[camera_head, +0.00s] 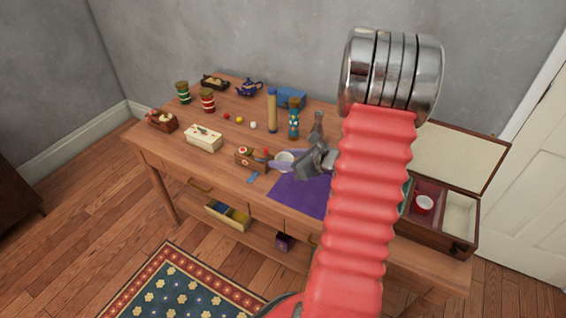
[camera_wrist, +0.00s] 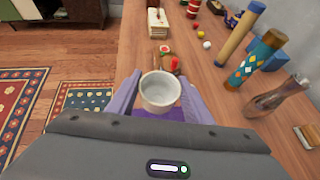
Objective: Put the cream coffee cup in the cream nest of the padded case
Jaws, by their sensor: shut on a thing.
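The cream coffee cup (camera_wrist: 160,92) is held between the two purple fingers of my gripper (camera_wrist: 158,100), its open mouth facing the wrist camera. In the head view the cup (camera_head: 285,159) shows at the tips of my gripper (camera_head: 290,162), above the table near the purple cloth. The padded case (camera_head: 437,236) stands open at the right end of the table. The left part of the case is hidden behind my arm.
A purple cloth (camera_head: 298,196) lies under my gripper. A small wooden box (camera_head: 252,160) is just left of the cup. The case's raised lid (camera_head: 458,158) is at the back.

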